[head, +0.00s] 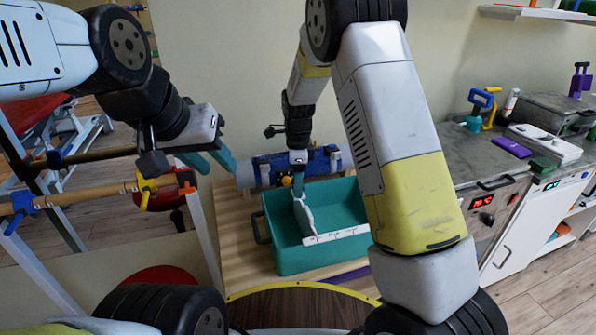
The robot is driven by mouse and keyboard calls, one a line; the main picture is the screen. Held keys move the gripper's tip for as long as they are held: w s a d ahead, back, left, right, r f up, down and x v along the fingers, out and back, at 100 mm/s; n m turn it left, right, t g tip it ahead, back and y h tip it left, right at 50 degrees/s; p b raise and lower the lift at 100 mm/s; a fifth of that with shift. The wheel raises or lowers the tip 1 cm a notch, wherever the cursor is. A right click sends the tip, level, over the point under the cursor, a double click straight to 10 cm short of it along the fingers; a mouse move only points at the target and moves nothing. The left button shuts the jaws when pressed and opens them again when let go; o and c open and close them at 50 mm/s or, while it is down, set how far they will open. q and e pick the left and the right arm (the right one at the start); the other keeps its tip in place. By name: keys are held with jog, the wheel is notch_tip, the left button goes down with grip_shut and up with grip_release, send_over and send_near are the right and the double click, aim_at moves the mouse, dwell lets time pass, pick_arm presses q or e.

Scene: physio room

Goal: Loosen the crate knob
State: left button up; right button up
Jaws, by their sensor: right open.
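A teal crate (282,248) stands on the wooden table, with a dark handle on its left end. A small orange-yellow piece (286,181) shows at its far rim, close to my right gripper; it may be the knob, but it is too small to be sure. My right gripper (299,190) points down over the crate's far left part and is open; its fingers are partly hidden, and I cannot tell whether it touches the piece.
A white tool (305,214) and a white strip with red marks (337,237) lie in the crate. A blue roll (262,170) lies behind it. Parallel bars (85,192) stand at left. A counter (470,160) with several items is at right.

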grip_shut()
